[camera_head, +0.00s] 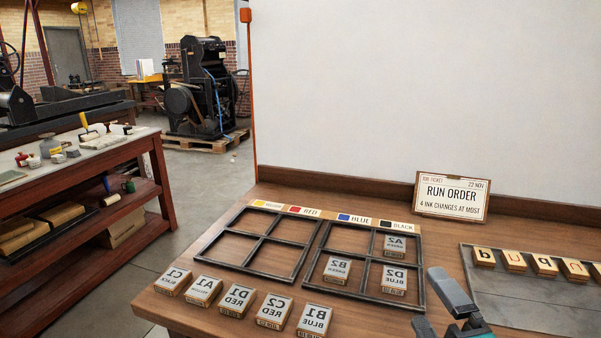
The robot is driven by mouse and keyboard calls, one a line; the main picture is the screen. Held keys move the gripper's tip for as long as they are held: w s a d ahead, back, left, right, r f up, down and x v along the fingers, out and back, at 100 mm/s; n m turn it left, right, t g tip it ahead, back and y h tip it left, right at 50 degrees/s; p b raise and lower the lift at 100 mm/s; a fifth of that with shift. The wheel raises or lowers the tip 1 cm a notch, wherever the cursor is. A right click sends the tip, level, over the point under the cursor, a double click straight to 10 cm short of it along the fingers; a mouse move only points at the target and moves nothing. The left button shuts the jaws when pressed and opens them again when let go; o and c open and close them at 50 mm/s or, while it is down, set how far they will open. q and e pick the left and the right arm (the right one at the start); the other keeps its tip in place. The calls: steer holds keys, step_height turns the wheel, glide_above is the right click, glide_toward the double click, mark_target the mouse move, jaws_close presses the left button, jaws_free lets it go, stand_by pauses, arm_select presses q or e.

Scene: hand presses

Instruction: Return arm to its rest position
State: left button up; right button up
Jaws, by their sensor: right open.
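My right gripper (447,312) is at the bottom edge, right of centre, with its jaws open and nothing between them. It is just right of the near corner of the right-hand dark frame (421,262). That frame holds block A2 (395,246) in its far right cell, block B2 (337,270) in its near left cell and block D2 (394,281) in its near right cell. Its far left cell is empty. The left-hand frame (262,237) is empty. My left gripper is not in view.
Blocks C1 (173,281), A1 (203,291), D1 (236,300), C2 (274,311) and B1 (314,321) line the table's front edge. A run order card (451,195) stands at the back. A grey tray (520,307) with letter blocks (544,266) is at the right.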

steer(key=s+d+f+m+g+h, duration=0.1)
steer(key=f+m, duration=0.1)
steer(key=s+d+f+m+g+h, duration=0.1)
steer(key=f+m+h, duration=0.1)
steer(key=m, duration=0.1)
steer(key=s+d+f+m+g+h, duration=0.1)
steer(key=d+f+m+g, duration=0.1)
steer(key=m, duration=0.1)
steer(key=shift+f, duration=0.1)
steer(key=s+a+f+m+g+y, duration=0.1)
steer(key=s+f+m+g, duration=0.4)
steer(key=s, duration=0.3)
steer(key=s+a+f+m+g+y, duration=0.1)
steer(key=s+a+f+m+g, duration=0.1)
steer(key=s+f+m+g, duration=0.5)
arm_select(q)
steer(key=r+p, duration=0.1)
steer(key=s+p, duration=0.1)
steer(key=p, duration=0.1)
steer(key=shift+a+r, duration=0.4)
arm_select(e)
steer(key=w+a+f+n+t+y, duration=0.1)
steer(key=w+a+f+n+t, duration=0.1)
steer(key=w+t, duration=0.4)
step_height(320, 180, down, 3)
steer(key=n+t, duration=0.1)
steer(key=t, duration=0.1)
steer(key=shift+w+a+r+t, duration=0.2)
steer(key=shift+w+a+t, duration=0.1)
